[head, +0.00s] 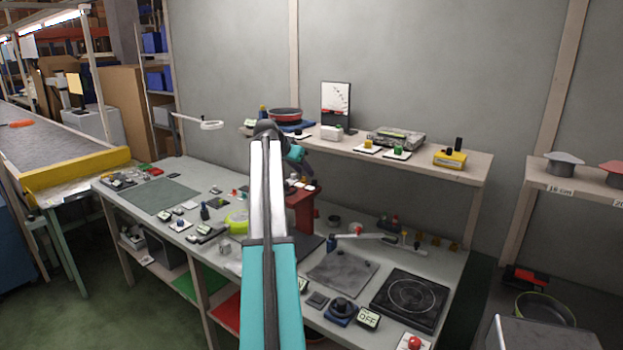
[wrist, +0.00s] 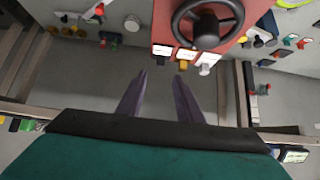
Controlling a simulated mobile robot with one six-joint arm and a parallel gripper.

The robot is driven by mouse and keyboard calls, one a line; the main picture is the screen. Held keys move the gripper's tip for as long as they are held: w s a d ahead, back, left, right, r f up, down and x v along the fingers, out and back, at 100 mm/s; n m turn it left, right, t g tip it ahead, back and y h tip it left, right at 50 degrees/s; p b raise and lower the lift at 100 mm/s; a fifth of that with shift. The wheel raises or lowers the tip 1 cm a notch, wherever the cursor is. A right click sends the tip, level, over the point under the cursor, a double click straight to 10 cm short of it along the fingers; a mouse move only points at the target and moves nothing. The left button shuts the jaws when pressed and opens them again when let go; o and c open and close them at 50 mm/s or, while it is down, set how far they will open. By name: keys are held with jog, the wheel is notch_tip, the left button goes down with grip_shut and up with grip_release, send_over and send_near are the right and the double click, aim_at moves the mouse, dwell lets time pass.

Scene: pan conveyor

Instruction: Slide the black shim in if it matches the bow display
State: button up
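My gripper (wrist: 161,78) is open and empty in the wrist view, its two dark fingers apart above the bench. Just beyond the fingertips is a red press (wrist: 225,45) with a black handwheel (wrist: 206,24). Several small tabs stand along its near edge: one dark with a white face (wrist: 162,51), one yellow (wrist: 186,57), one pale (wrist: 208,61). I cannot tell surely whether the dark tab is the black shim. In the head view the red press (head: 303,212) is partly behind my arm.
The bench (head: 180,176) holds a green mat (head: 158,196), several small switches, a grey plate (head: 342,273) and a black hotplate (head: 410,299) with an OFF display (head: 368,318). The shelf (head: 470,172) overhangs the back. A conveyor (head: 60,150) is at left.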

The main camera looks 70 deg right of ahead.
aim_at(314, 180)
jog(key=p+x, duration=0.1)
jog(key=x, duration=0.7)
jog(key=shift+d+f+p, duration=0.1)
jog(key=shift+d+p, duration=0.1)
jog(key=shift+p, duration=0.2)
grip_shut()
